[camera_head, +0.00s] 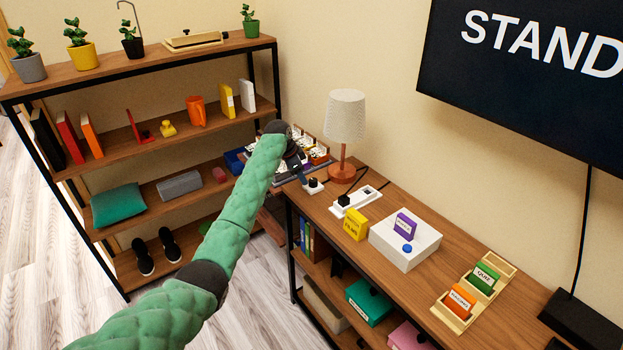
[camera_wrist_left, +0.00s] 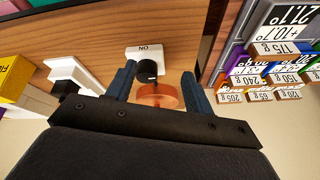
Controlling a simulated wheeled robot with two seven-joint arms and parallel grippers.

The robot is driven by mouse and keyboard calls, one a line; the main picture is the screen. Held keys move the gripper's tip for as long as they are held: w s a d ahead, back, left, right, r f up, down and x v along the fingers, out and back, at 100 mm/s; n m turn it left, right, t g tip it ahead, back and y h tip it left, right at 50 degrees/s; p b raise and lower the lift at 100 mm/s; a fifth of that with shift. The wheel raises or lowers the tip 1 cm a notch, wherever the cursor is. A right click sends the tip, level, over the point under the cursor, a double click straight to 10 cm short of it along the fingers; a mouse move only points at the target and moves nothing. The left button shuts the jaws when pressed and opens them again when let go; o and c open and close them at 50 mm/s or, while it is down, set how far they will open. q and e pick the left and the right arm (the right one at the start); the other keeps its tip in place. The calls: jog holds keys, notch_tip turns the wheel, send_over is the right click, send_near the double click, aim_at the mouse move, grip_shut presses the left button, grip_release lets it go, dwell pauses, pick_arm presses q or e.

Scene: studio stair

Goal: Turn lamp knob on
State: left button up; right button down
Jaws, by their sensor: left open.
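The lamp (camera_head: 345,118) has a pale shade and an orange-brown base, and stands on the wooden cabinet top. Its black knob (camera_head: 313,183) sits on a small white plate in front of the base. In the left wrist view the knob (camera_wrist_left: 147,72) lies between my finger lines, nearer the left finger, with the plate (camera_wrist_left: 146,52) marked "ON" beyond it. The lamp base (camera_wrist_left: 158,95) shows behind it. My left gripper (camera_wrist_left: 160,88) is open and close to the knob; I cannot tell whether it touches. My right gripper is not in view.
A white power strip (camera_head: 362,199) with a black plug lies right of the knob. A tray of small labelled boxes (camera_head: 310,152) is on the other side. A yellow box (camera_head: 355,225) and a white block (camera_head: 404,243) stand nearer. A shelf (camera_head: 160,185) stands left.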

aim_at(313, 180)
pick_arm(q)
notch_tip(313, 180, up, 5)
jog(key=d+m+g, duration=0.1)
jog(key=m+g, duration=0.2)
jog(key=m, duration=0.2)
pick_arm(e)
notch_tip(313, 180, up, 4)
pick_arm(q)
jog(key=x, duration=0.2)
jog(key=p+x, duration=0.1)
jog(key=x, duration=0.4)
jog(key=shift+w+d+f+p, duration=0.3)
jog(key=shift+w+d+p, duration=0.05)
jog(key=shift+p, duration=0.05)
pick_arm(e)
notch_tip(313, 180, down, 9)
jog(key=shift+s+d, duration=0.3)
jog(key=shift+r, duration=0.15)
pick_arm(q)
jog(key=c, duration=1)
